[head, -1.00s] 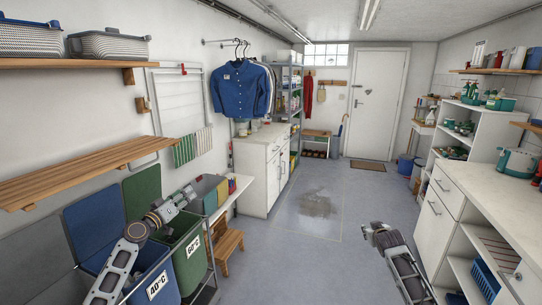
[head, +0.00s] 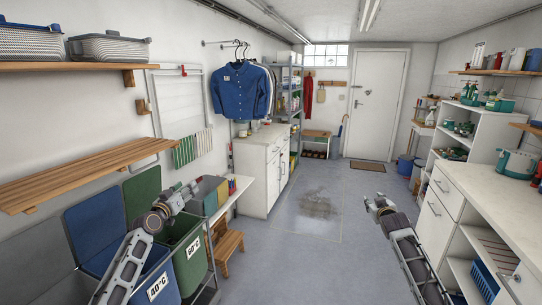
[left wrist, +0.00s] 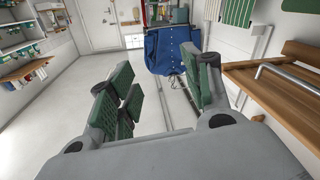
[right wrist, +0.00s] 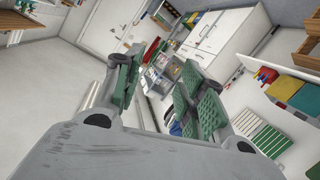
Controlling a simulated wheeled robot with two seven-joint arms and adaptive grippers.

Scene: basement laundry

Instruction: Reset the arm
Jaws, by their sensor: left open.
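My left gripper (head: 190,190) hangs above the green laundry bin (head: 188,255) at the left, with its arm reaching over the blue bin (head: 155,280). In the left wrist view, its green-padded fingers (left wrist: 165,85) are spread apart with nothing between them. My right gripper (head: 377,201) is over the open floor, left of the white counter (head: 480,190). In the right wrist view, its fingers (right wrist: 152,80) are apart and empty. Neither gripper visibly touches anything.
A wooden shelf (head: 90,178) juts from the left wall near my left arm. A wooden step stool (head: 228,245) stands beside the bins. A blue shirt (head: 240,90) hangs on the wall rail. The middle floor (head: 290,265) is clear.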

